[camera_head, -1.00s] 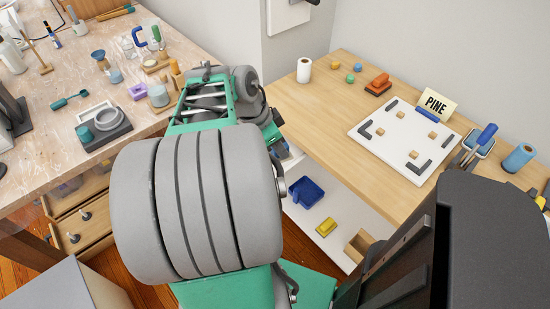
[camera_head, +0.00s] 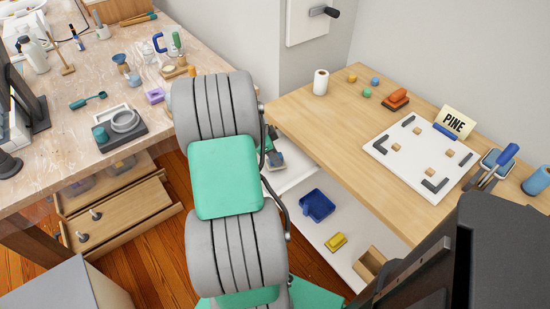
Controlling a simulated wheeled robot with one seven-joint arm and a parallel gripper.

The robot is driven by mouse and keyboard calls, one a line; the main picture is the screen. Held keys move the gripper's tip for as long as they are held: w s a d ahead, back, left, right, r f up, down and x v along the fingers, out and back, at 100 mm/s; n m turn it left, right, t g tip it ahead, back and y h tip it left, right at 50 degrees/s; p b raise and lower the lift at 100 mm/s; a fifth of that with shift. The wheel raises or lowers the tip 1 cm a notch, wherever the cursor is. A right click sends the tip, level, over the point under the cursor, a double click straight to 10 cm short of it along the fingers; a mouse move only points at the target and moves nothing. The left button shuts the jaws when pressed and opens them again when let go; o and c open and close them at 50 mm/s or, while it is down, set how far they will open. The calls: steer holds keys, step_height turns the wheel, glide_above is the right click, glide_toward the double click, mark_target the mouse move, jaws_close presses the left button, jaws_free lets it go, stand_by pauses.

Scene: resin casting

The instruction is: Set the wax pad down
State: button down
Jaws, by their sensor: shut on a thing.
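My arm rises through the middle of the view, and its grey and green links cover whatever is at its far end. My gripper's fingertips are hidden behind these links, so I cannot see its jaws or anything in them. I cannot make out a wax pad for certain. An orange block on a dark base (camera_head: 397,98) sits on the wooden bench (camera_head: 330,125) at the right. A yellow block (camera_head: 336,241) lies on the white lower shelf (camera_head: 318,226) under that bench.
The bench also holds a white board (camera_head: 404,161) with corner brackets, a PINE sign (camera_head: 454,123) and a white roll (camera_head: 320,82). A blue tray (camera_head: 317,205) is on the lower shelf. The left table (camera_head: 60,135) is crowded with tools, and drawers stand open below it.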

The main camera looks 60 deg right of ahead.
steer(key=shift+f, duration=0.65)
steer(key=c, duration=1.2)
jaws_free()
steer(key=shift+r, duration=0.35)
steer(key=p+v, duration=0.1)
steer(key=v, duration=1.1)
steer(key=w+a+r+n+t, duration=0.2)
steer(key=w+a+n+t, duration=0.1)
steer(key=w+a+n, duration=0.75)
steer(key=s+a+n+y, duration=0.1)
steer(key=a+n, duration=0.5)
steer(key=a, duration=0.4)
steer(key=s+a+n+t+y, duration=0.1)
steer(key=a+n, duration=0.5)
steer(key=a, duration=0.4)
steer(key=s+a+f+n+t+y, duration=0.1)
steer(key=a+n, duration=0.5)
steer(key=a, duration=0.4)
steer(key=shift+s, duration=0.35)
